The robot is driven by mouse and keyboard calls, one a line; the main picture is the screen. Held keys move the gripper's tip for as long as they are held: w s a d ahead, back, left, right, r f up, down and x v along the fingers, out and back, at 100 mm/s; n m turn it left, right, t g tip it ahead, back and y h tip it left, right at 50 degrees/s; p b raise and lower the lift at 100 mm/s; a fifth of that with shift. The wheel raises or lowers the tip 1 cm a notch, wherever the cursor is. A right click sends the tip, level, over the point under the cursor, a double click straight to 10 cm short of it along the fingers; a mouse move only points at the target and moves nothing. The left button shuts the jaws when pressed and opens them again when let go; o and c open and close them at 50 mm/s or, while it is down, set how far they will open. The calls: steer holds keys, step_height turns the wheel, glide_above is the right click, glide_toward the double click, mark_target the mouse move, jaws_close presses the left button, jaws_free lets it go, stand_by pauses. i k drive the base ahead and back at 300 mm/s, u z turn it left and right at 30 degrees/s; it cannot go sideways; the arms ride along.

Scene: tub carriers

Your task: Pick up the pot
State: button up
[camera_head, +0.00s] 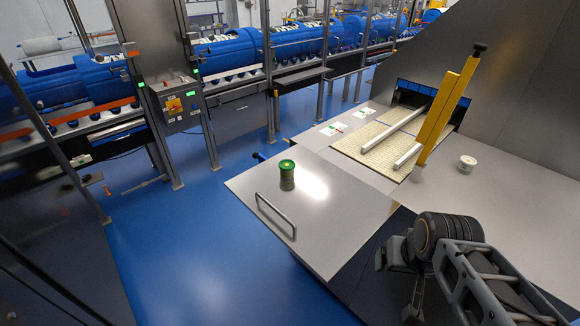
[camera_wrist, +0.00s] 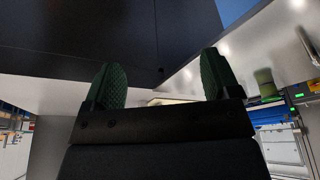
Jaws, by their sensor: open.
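A green-lidded pot (camera_head: 287,175) with an olive-green body stands upright on the steel worktop, just behind the metal handle. A green shape that looks like the same pot (camera_wrist: 265,83) shows at the right in the wrist view, beyond and to the right of the fingers. A small white round tub (camera_head: 467,163) stands on the worktop at the right. My gripper (camera_wrist: 160,82) is open, with nothing between its two green padded fingers. In the head view my arm is at the lower right, apart from both the pot and the tub.
The steel worktop (camera_head: 330,210) has a raised bar handle (camera_head: 276,216) near its front-left edge. A yellow post (camera_head: 447,115) and pale rails stand over a beige mat (camera_head: 350,146). Small cards lie beside the mat. Blue floor is open at left; conveyors with blue drums stand behind.

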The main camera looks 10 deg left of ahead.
mark_target(286, 167)
steer(key=u, duration=1.9)
steer(key=i, duration=2.05)
steer(key=z, duration=2.25)
